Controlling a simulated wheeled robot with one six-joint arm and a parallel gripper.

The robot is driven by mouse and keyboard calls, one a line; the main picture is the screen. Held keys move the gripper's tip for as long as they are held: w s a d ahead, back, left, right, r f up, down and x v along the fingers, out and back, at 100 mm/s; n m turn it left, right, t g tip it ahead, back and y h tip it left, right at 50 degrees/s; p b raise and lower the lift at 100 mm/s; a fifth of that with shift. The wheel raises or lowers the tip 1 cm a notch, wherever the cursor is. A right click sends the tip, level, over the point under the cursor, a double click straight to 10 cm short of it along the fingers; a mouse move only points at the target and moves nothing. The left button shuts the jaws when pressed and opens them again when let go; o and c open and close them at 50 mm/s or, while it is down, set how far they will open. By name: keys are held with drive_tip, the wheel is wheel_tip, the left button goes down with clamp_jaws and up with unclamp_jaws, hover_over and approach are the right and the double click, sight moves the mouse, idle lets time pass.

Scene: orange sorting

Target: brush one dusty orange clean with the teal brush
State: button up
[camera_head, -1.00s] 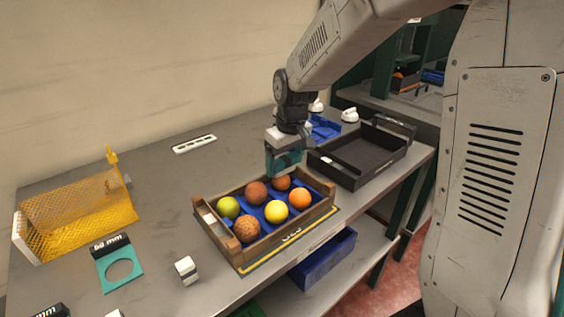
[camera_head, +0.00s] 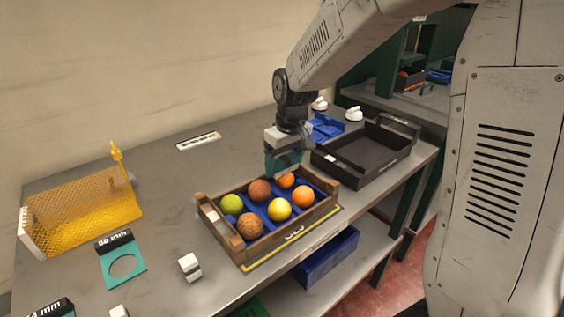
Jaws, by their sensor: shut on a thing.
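My gripper (camera_head: 284,150) points down over the back right part of a wooden crate (camera_head: 210,214), shut on the teal brush (camera_head: 286,163). The brush hangs just above or against an orange (camera_head: 286,180) in the back row; I cannot tell whether they touch. The crate has a blue liner and holds several fruits. A brown, dusty-looking orange (camera_head: 259,191) lies in the back row's middle, and a speckled brownish orange (camera_head: 249,226) at the front left. A clean bright orange (camera_head: 303,197) lies at the front right. A yellow fruit (camera_head: 279,209) and a green fruit (camera_head: 231,204) lie there too.
A black tray (camera_head: 345,174) stands right of the crate, with a blue tray (camera_head: 325,127) behind it. A yellow mesh basket (camera_head: 85,215) and a teal ring gauge (camera_head: 107,274) are at left. A blue bin (camera_head: 326,258) sits below the table.

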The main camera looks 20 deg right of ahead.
drive_tip(key=shift+w+d, duration=0.2)
drive_tip(key=shift+d, duration=0.45)
drive_tip(key=shift+s+a, duration=0.2)
drive_tip(key=shift+a, duration=0.5)
drive_tip(key=shift+s+a, duration=0.2)
drive_tip(key=shift+a, duration=0.45)
drive_tip(key=shift+w+d, duration=0.25)
drive_tip(key=shift+d, duration=0.45)
drive_tip(key=shift+w+d, duration=0.2)
drive_tip(key=shift+d, duration=0.45)
drive_tip(key=shift+s+a, duration=0.25)
drive_tip(key=shift+a, duration=0.45)
drive_tip(key=shift+s+a, duration=0.2)
drive_tip(key=shift+a, duration=0.45)
drive_tip(key=shift+w+d, duration=0.2)
drive_tip(key=shift+d, duration=0.5)
drive_tip(key=shift+r, duration=0.1)
drive_tip(key=shift+r, duration=3.45)
